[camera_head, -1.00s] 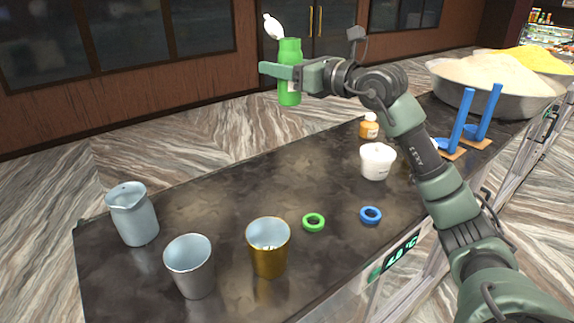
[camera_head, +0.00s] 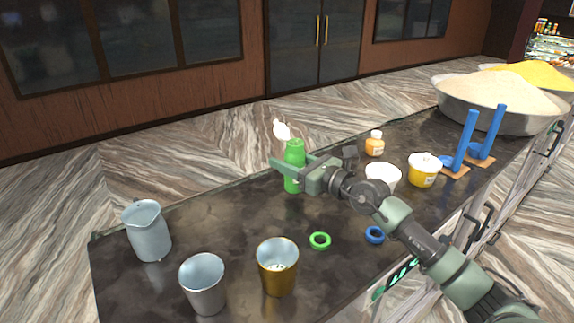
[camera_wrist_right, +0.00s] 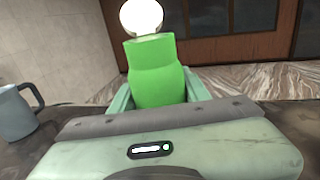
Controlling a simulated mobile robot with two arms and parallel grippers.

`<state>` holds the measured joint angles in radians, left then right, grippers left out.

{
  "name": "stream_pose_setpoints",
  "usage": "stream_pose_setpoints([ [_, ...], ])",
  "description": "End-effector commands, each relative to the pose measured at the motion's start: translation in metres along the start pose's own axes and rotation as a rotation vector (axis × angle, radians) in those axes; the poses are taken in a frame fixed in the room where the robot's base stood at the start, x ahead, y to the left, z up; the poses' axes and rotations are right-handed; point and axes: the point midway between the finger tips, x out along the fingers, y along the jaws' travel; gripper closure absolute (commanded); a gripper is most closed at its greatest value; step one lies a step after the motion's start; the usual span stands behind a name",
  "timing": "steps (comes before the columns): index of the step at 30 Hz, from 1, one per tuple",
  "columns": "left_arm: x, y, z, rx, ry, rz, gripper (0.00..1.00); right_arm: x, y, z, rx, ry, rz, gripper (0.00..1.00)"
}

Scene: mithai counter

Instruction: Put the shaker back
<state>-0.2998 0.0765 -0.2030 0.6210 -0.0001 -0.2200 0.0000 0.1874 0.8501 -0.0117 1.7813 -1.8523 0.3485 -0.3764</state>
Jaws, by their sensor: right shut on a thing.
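The shaker is a green bottle (camera_head: 294,152) with a white cap (camera_head: 282,130) that looks tipped open to one side. My right gripper (camera_head: 290,168) is shut around its body and holds it upright at the far side of the counter. I cannot tell whether its base touches the counter. In the right wrist view the green shaker (camera_wrist_right: 156,75) stands between the fingers with the round white cap above it. A green ring (camera_head: 320,241) and a blue ring (camera_head: 375,235) lie flat near the front edge. My left gripper is not in view.
A grey pitcher (camera_head: 148,235), a steel cup (camera_head: 203,285) and a brass cup (camera_head: 277,270) stand at the left. An orange bottle (camera_head: 375,146), a white tub (camera_head: 383,176), a yellow tub (camera_head: 423,172) and blue upright holders (camera_head: 466,140) are right of my gripper.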

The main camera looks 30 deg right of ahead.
Motion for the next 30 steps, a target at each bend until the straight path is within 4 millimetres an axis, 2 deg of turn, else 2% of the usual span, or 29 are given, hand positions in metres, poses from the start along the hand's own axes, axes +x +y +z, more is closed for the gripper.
stream_pose_setpoints([
  [3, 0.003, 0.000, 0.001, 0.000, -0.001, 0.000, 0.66, 0.000, -0.001, -0.015, 0.001, -0.001, -0.001, 1.00],
  [16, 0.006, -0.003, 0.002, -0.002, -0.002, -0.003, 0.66, 0.000, 0.000, -0.021, -0.001, -0.003, -0.002, 1.00],
  [17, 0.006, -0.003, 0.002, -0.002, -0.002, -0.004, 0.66, 0.000, 0.000, -0.022, -0.001, -0.001, -0.001, 0.48],
  [18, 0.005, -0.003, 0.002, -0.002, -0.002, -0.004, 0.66, 0.000, 0.000, -0.021, -0.001, -0.001, -0.001, 0.37],
  [19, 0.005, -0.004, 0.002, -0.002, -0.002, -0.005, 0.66, 0.000, 0.000, -0.021, -0.001, -0.001, -0.001, 0.32],
  [30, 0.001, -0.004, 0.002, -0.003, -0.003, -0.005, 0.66, 0.000, 0.000, -0.016, -0.001, -0.001, -0.001, 0.32],
])
